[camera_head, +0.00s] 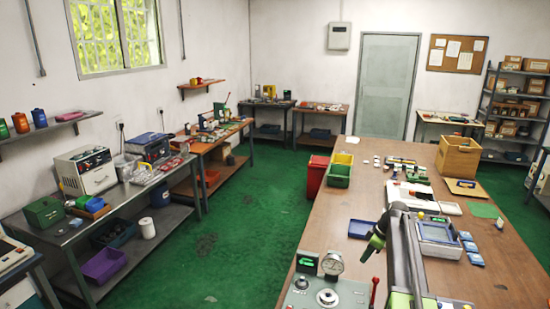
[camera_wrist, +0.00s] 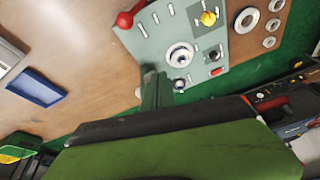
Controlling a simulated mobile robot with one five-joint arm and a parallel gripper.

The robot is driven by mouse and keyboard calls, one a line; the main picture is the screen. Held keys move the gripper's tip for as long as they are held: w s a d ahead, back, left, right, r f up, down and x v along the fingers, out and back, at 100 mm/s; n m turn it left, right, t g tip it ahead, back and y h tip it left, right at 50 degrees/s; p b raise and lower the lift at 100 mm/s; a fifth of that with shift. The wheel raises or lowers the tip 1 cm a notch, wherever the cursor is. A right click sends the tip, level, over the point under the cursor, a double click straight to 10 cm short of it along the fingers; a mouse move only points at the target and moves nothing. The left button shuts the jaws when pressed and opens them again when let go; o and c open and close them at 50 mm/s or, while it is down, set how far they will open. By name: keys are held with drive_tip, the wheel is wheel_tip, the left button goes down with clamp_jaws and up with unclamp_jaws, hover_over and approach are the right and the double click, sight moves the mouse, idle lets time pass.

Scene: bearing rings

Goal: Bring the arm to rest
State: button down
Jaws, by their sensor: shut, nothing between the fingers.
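My arm rises at the lower right of the head view and folds over at a grey elbow. Its green end section points down and to the left, with my gripper (camera_head: 367,256) above the brown table (camera_head: 330,222). In the wrist view the dark green fingers of my gripper (camera_wrist: 154,88) are together with nothing between them. They show in front of the grey control panel (camera_wrist: 150,40), apparently clear of it; the exact gap cannot be told.
The panel has a dial (camera_head: 332,264) and a red lever (camera_head: 374,291). A blue tray (camera_head: 361,229) lies left of my arm, a grey-blue tray (camera_head: 438,232) right of it. Several rings (camera_wrist: 246,20) lie beside the panel. Green floor (camera_head: 240,220) is open left of the table.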

drive_tip(key=s+a+f+g+h+b, duration=0.1)
drive_tip(key=s+a+f+b, duration=0.3)
drive_tip(key=a, duration=0.6)
drive_tip(key=s+a+f+b, duration=0.1)
drive_tip(key=s+a+f, duration=0.4)
drive_tip(key=a, duration=0.5)
drive_tip(key=s+a+m+h+b, duration=0.1)
drive_tip(key=s+a+m+h, duration=0.1)
drive_tip(key=s+m, duration=0.9)
drive_tip(key=s+a, duration=0.1)
drive_tip(key=s, duration=0.2)
drive_tip(key=shift+s+f+g+b, duration=0.35)
drive_tip(key=shift+s+g+b, duration=0.05)
